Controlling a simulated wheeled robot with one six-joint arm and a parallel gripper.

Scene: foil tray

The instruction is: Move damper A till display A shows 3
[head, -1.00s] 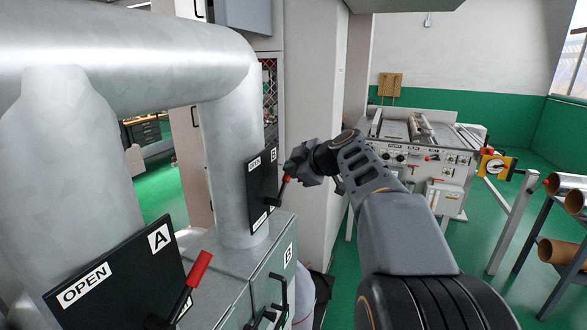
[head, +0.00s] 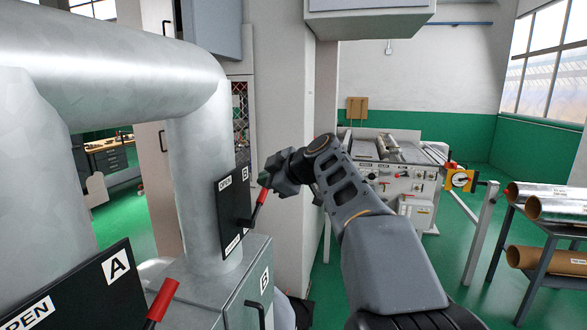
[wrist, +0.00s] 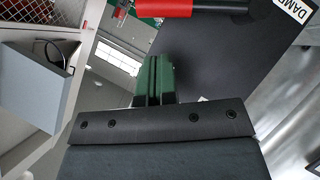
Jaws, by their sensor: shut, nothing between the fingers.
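Damper A's lever has a red grip (head: 162,299) and stands at the bottom left of the head view. It is beside a black plate A (head: 90,290) with a white "OPEN" label. Its lower end is cut off by the picture edge. My gripper (head: 268,181) is up by the red-gripped lever of damper B (head: 261,203), well away from lever A. In the wrist view the green fingers (wrist: 153,80) are shut and empty. A red grip (wrist: 178,8) lies just beyond their tips. I cannot tell whether they touch it. Display A is not visible.
Black plate B (head: 233,210) stands against a silver duct (head: 198,190). Large ducts fill the left side. A grey box (head: 230,288) marked B is below. A machine (head: 390,175) and foil rolls (head: 550,208) stand at the right, with green floor between.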

